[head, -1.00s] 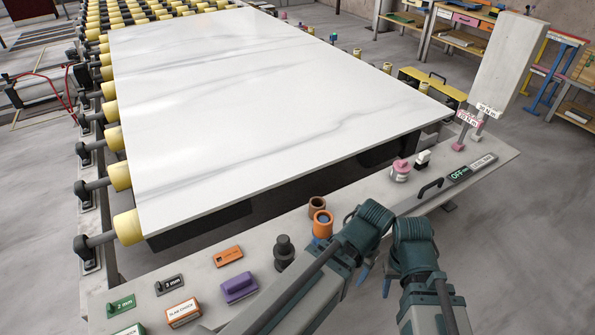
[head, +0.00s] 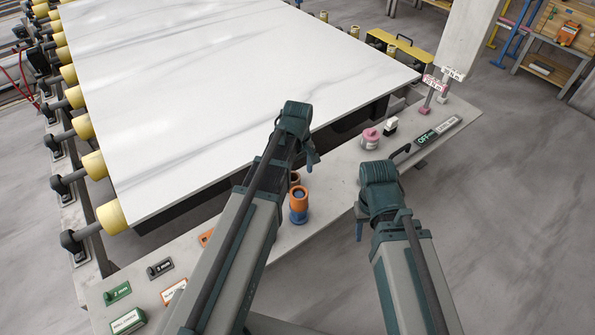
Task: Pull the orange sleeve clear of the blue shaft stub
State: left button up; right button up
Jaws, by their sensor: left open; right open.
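The orange sleeve (head: 299,193) stands upright on the ledge in front of the slab, right of my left forearm. The blue shaft stub (head: 298,216) shows directly below it, and the sleeve appears to be around its upper part. My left gripper (head: 312,160) is open, beyond and above the sleeve in the picture, apart from it. Its fingers are partly hidden by its wrist. My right gripper (head: 359,224) is open and empty to the right of the sleeve, with its fingers pointing down near the ledge's front edge.
A brown ring-topped part (head: 295,178) stands just behind the sleeve. A pink knob (head: 370,138), a white-topped block (head: 390,126) and a black handle (head: 400,152) lie along the ledge to the right. The white slab (head: 200,100) fills the area behind. Labelled blocks (head: 118,292) sit at lower left.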

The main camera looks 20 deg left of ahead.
aim_at(298, 193)
pick_arm(q)
notch_tip(298, 193, down, 13)
jog(key=b, duration=1.2)
jog(key=c, duration=1.4)
jog(key=shift+o, duration=0.2)
jog(key=shift+r+p, duration=3.45)
jog(key=shift+r, duration=0.25)
notch_tip(298, 193, up, 6)
jog(key=p, duration=0.6)
